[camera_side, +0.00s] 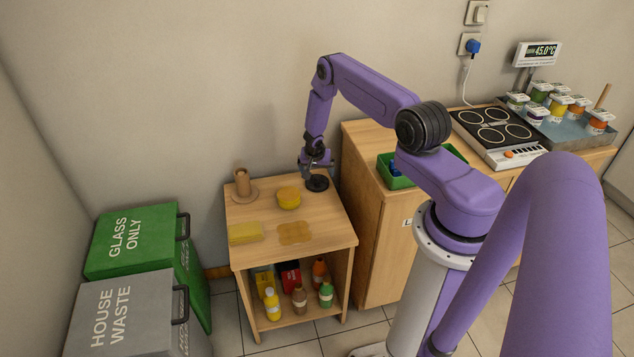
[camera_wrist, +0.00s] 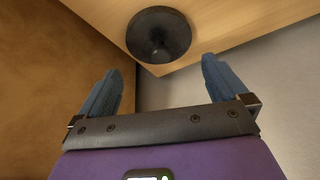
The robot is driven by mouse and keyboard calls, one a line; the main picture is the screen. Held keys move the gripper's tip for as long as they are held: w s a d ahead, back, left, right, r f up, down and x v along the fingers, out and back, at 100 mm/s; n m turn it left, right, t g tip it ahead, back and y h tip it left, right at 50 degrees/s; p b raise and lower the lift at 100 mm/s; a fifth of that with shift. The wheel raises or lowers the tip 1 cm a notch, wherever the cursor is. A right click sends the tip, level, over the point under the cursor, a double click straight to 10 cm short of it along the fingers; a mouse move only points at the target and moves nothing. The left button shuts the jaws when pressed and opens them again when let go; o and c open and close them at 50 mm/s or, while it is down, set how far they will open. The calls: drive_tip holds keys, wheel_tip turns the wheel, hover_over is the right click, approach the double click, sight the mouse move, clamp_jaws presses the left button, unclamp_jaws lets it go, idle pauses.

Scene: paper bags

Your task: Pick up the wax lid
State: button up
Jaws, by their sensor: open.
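A dark round disc (camera_side: 317,183) with a central knob, which looks like a lid, lies at the back right corner of the small wooden table (camera_side: 262,255). Nothing labels it as the wax lid. In the wrist view the disc (camera_wrist: 158,32) lies beyond the fingertips, between their lines, with its whole rim visible. My gripper (camera_side: 317,163) hangs just above the disc in the side view. Its two blue-grey fingers (camera_wrist: 162,64) are spread apart with nothing between them. A yellow round tub (camera_side: 288,198) stands left of the disc.
A brown holder (camera_side: 243,185), yellow cloth (camera_side: 245,232) and tan scalloped mat (camera_side: 294,233) share the tabletop. Several bottles (camera_side: 299,299) stand on the shelf below. A taller cabinet (camera_side: 385,235) rises close on the right, and the wall (camera_side: 200,110) is behind.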

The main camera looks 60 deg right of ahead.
sight(317, 176)
drive_tip(key=shift+a+x, duration=0.15)
drive_tip(key=shift+x, duration=0.65)
drive_tip(key=shift+a+x, duration=0.15)
drive_tip(key=shift+x, duration=1.75)
drive_tip(key=shift+d, duration=0.1)
drive_tip(key=c, duration=0.6)
